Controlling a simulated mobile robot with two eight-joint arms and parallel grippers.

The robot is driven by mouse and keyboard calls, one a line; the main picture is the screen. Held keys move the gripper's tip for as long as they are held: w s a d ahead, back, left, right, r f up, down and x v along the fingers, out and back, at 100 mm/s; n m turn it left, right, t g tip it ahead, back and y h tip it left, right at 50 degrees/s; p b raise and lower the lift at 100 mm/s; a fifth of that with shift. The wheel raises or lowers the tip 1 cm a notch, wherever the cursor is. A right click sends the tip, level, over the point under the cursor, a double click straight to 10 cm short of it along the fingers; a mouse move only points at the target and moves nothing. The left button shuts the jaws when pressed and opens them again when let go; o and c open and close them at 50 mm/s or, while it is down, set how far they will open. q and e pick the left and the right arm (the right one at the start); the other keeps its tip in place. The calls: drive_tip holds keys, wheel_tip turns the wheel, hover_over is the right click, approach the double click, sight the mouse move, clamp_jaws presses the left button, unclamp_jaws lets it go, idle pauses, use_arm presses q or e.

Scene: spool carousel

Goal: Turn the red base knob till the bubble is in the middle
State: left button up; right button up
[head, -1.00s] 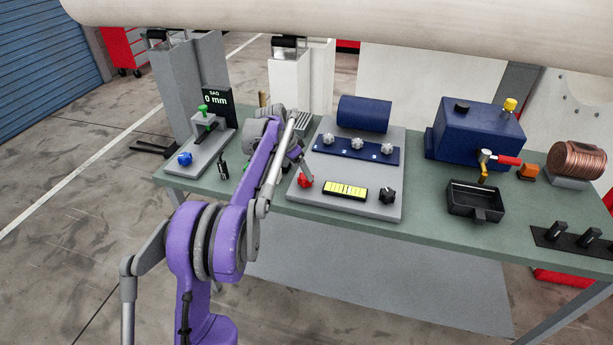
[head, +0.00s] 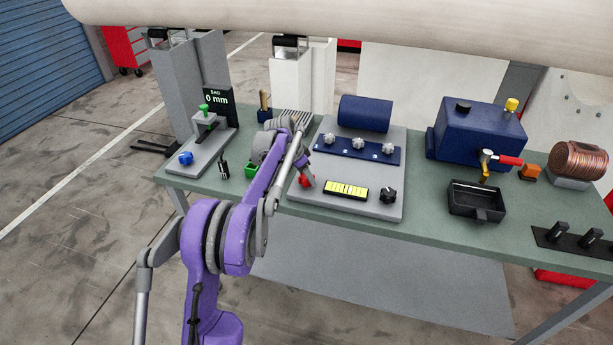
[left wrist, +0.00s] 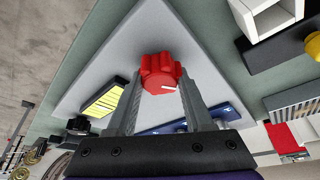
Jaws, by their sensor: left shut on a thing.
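The red base knob (head: 304,181) sits at the front left corner of the grey base plate (head: 385,155). My left gripper (head: 309,179) is down at the knob and partly covers it in the head view. In the left wrist view, the lobed red knob (left wrist: 160,72) is between the two fingertips, and the gripper (left wrist: 160,90) is shut on it. A white line on the knob points right in that view. The yellow bubble level (head: 346,190) lies on the plate right of the knob; it also shows in the left wrist view (left wrist: 105,98). The bubble is too small to place surely. My right gripper is not in view.
A black knob (head: 388,196) stands right of the level. The table (head: 430,232) is clear in front of the black tray (head: 477,200).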

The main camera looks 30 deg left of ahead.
use_arm(q)
clamp_jaws()
drive_tip(key=n+y, duration=0.2)
drive_tip(key=n, duration=0.3)
drive_tip(key=shift+b, duration=0.4)
drive_tip(key=shift+n+y, duration=0.8)
drive_tip(key=shift+n, duration=1.6)
drive_tip(key=o, duration=1)
unclamp_jaws()
